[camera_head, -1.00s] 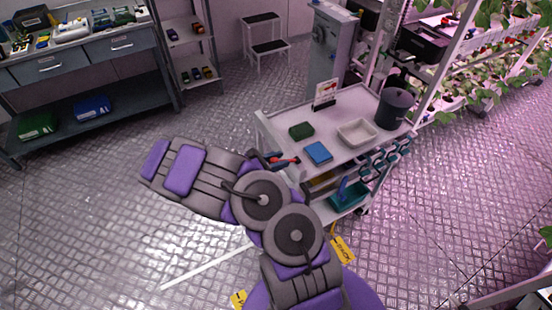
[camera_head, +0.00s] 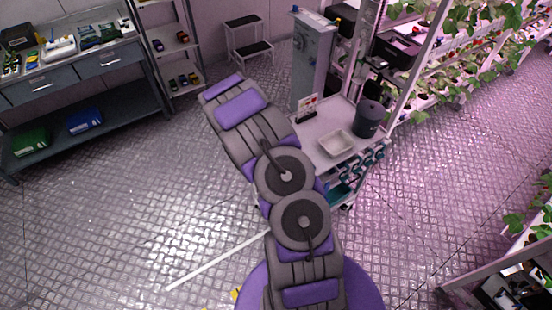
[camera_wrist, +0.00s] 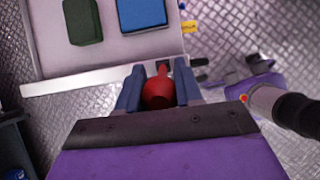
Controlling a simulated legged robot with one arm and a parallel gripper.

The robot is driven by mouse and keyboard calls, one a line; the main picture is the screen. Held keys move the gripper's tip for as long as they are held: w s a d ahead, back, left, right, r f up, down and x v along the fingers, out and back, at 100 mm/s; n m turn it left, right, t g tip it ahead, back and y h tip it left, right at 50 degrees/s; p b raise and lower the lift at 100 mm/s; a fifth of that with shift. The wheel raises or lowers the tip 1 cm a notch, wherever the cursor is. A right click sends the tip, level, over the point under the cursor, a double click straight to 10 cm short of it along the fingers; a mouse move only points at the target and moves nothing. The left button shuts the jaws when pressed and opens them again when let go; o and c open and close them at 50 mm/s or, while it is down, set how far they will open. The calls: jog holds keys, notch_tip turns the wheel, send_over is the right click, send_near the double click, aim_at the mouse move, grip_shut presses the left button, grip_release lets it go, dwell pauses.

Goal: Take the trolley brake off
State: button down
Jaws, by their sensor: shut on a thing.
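The trolley's white top (camera_head: 311,127) stands right of centre in the head view, its near-left part hidden behind my arm. In the wrist view the trolley's edge (camera_wrist: 75,83) crosses the upper left. The brake lever's red knob (camera_wrist: 157,93) sits just off that edge, with a narrower red part pointing toward the trolley. My gripper (camera_wrist: 159,67) has its two blue fingers on either side of the red knob and is shut on it. My arm hides the gripper and lever in the head view.
Open floor (camera_head: 130,200) lies to the left.

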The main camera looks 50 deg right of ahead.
jog(key=shift+s+d+y+p, duration=0.15)
jog(key=shift+d+y+p, duration=0.55)
jog(key=shift+p, duration=0.5)
jog(key=shift+s, duration=0.1)
jog(key=shift+d+p, duration=0.35)
jog(key=shift+p, duration=0.5)
jog(key=shift+s+f, duration=0.15)
jog(key=c, duration=1.1)
grip_release()
jog(key=shift+c, duration=0.2)
jog(key=shift+o, duration=1.4)
jog(key=shift+d, duration=0.2)
jog(key=shift+o, duration=0.4)
jog(key=shift+d, duration=0.1)
jog(key=shift+w+a+r, duration=0.2)
jog(key=shift+w+r, duration=0.05)
jog(key=shift+r, duration=0.1)
jog(key=v, duration=1.6)
jog(key=shift+s+r, duration=0.25)
jog(key=shift+r, duration=0.1)
